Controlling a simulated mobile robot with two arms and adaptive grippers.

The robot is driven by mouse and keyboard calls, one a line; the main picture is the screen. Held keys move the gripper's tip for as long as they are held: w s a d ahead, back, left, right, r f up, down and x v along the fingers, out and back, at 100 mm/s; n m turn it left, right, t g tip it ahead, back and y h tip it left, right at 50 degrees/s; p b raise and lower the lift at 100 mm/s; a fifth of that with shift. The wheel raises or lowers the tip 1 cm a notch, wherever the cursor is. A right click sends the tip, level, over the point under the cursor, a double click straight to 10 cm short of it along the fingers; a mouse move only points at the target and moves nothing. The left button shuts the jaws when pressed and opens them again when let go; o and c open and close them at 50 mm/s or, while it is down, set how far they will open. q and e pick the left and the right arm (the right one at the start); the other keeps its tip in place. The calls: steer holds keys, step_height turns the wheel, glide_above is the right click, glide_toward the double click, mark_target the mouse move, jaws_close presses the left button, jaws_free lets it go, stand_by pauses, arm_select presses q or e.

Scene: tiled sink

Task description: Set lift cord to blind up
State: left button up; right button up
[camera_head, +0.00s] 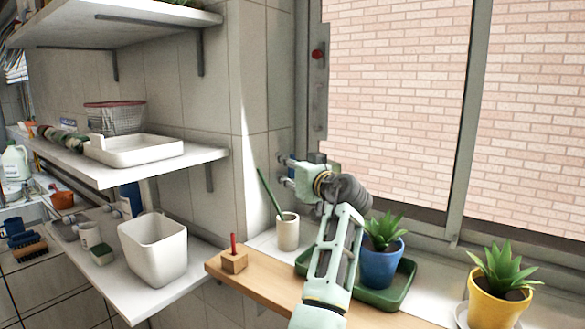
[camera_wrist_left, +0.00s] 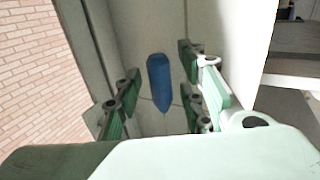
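A blue, pointed pull (camera_wrist_left: 159,72), which looks like the end of the lift cord, shows in the left wrist view. It hangs tip down between the two green fingers, with a visible gap on each side. My left gripper (camera_head: 284,170) is open beside the window's left edge in the head view, its fingers pointing left towards the tiled wall. It also shows in the left wrist view (camera_wrist_left: 162,92). I cannot make out the blue pull in the head view, and I see no blind there. My right gripper is not in view.
A white cup (camera_head: 287,234) with a green stick stands below the gripper. A blue plant pot (camera_head: 380,266) on a green tray (camera_head: 402,285) is close to my arm. A yellow pot (camera_head: 497,308) stands at right. Shelves (camera_head: 165,170) fill the left. A red knob (camera_head: 317,54) is on the window frame.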

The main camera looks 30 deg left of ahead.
arm_select(q)
steer(key=shift+r, duration=0.1)
steer(key=shift+s+d, duration=0.15)
steer(key=shift+d, duration=0.15)
steer(key=v, duration=1.1)
steer(key=shift+s, duration=0.2)
steer(key=shift+d, duration=0.15)
